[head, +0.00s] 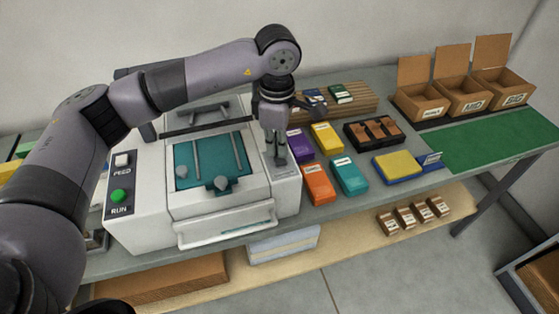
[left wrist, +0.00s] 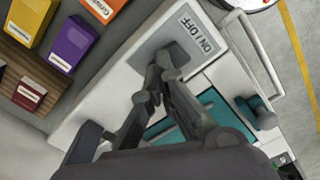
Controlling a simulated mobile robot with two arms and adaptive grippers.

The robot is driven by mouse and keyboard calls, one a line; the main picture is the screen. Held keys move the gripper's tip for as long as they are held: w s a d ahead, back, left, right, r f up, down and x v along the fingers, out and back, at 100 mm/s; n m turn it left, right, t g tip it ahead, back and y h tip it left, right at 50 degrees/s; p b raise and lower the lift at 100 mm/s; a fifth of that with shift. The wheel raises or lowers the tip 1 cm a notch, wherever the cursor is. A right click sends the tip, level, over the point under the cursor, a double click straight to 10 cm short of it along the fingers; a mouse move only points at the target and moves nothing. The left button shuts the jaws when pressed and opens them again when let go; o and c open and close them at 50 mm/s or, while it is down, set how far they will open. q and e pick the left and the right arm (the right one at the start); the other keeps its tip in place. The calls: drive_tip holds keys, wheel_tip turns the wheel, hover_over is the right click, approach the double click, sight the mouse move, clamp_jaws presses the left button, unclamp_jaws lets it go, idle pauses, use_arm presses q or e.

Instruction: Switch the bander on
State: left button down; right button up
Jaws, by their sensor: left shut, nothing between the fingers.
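The white machine (head: 152,205), which I take for the bander, stands on the table in the head view. It has a teal bed, a FEED button (head: 122,160) and a green RUN button (head: 120,196). My left gripper (head: 277,160) points down over its right-hand side panel. In the left wrist view an ON/OFF label (left wrist: 197,33) sits on that panel beside a dark grey switch (left wrist: 174,54). The shut, empty left fingertips (left wrist: 160,72) are at the switch and partly cover it. I cannot tell whether they touch it or which way it is set. My right gripper is out of view.
Purple, yellow, orange (head: 318,184) and teal (head: 348,176) packs lie close to the machine's right. Beyond are a dark tray (head: 352,138), a yellow-topped pad (head: 398,163), a green mat (head: 480,142) and open cardboard boxes (head: 421,104). A handle bar (head: 226,236) juts from the machine's front.

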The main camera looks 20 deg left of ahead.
use_arm(q)
drive_tip(key=shift+s+r, duration=0.1)
wheel_tip(320, 180, up, 6)
drive_tip(key=p, duration=0.3)
drive_tip(key=shift+r, duration=0.2)
